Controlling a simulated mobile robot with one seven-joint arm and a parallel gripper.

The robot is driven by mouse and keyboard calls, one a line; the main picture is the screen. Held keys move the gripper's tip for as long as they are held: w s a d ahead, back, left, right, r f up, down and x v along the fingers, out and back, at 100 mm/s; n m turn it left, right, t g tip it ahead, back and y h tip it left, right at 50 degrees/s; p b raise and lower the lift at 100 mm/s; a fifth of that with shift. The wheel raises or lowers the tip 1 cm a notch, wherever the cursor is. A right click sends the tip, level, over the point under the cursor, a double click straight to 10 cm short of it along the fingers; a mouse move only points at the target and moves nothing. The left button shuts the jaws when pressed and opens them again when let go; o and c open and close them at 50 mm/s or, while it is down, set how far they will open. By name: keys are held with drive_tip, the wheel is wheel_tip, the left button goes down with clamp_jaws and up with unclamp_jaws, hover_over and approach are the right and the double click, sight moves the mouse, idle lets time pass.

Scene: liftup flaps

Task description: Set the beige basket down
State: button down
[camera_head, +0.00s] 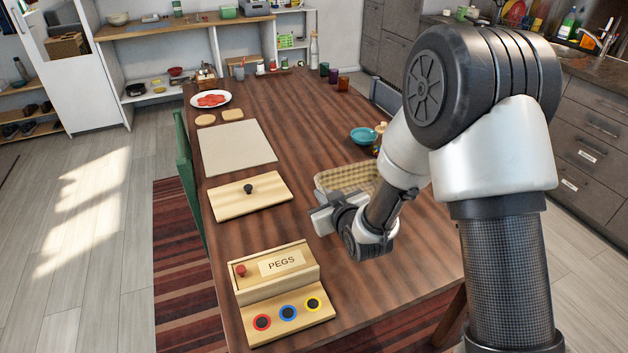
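The beige basket (340,179) has a woven checkered look and sits at the middle right of the wooden table (270,125). My arm covers its right side and part of its near side. My gripper (322,218) is at the near left edge of the basket, touching or very close to it. Its fingers are too small and too hidden to tell whether they are open or shut on the rim. I cannot tell whether the basket's underside rests on the table.
A pegs box (281,265) with coloured rings, a wooden board with a black knob (250,195) and a beige mat (236,148) lie to the left. A teal bowl (363,136) stands behind the basket. The table centre is clear.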

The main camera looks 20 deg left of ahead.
drive_tip(key=shift+f+b, duration=0.55)
drive_tip(key=shift+f, duration=2.8)
drive_tip(key=shift+f, duration=0.1)
drive_tip(key=shift+f, duration=0.15)
drive_tip(key=c, duration=2)
unclamp_jaws()
